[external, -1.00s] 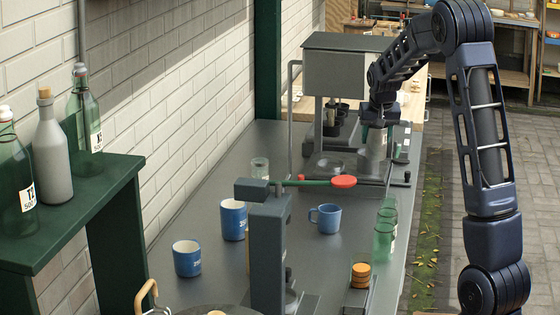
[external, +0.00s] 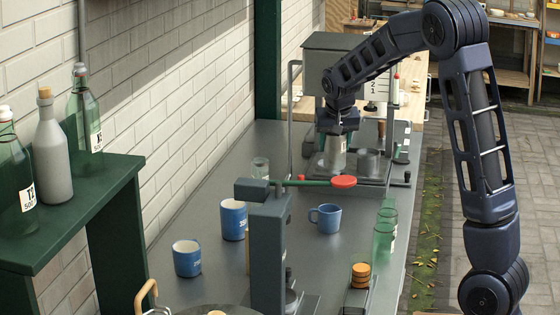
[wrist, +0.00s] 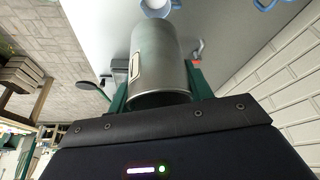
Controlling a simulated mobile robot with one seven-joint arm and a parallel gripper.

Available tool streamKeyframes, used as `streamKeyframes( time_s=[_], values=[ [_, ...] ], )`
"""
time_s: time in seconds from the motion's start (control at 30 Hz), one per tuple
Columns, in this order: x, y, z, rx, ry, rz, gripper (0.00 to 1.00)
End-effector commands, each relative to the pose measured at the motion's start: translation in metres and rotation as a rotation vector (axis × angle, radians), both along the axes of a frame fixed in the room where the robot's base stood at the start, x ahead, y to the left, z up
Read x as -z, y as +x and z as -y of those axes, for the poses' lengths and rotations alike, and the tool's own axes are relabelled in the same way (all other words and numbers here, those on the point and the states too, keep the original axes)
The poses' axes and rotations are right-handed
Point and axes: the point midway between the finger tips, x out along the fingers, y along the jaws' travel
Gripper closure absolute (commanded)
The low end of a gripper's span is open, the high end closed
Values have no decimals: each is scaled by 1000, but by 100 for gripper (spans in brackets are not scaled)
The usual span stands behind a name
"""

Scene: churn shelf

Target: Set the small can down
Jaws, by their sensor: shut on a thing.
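My gripper (external: 337,137) points down over the far part of the grey counter, at the metal stand. It is shut on the small can (external: 336,155), a pale metal cylinder that looks upright. In the wrist view the small can (wrist: 160,60) is silvery with a light label mark, and green fingers (wrist: 162,92) lie on both sides of it. Its near end is dark, close to my palm. I cannot tell whether its base touches the stand below.
The metal stand (external: 327,70) rises behind.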

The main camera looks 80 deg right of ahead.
Motion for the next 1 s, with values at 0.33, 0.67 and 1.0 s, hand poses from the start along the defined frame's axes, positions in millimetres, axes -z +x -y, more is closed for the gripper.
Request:
streamKeyframes(
  time_s=[0.33, 0.67, 1.0],
  values=[
    [-1, 34, -58, -23, -1, 3, 74],
    [-1, 54, -105, -34, -1, 8, 74],
    [9, 59, -120, -36, 0, 8, 74]
  ],
)
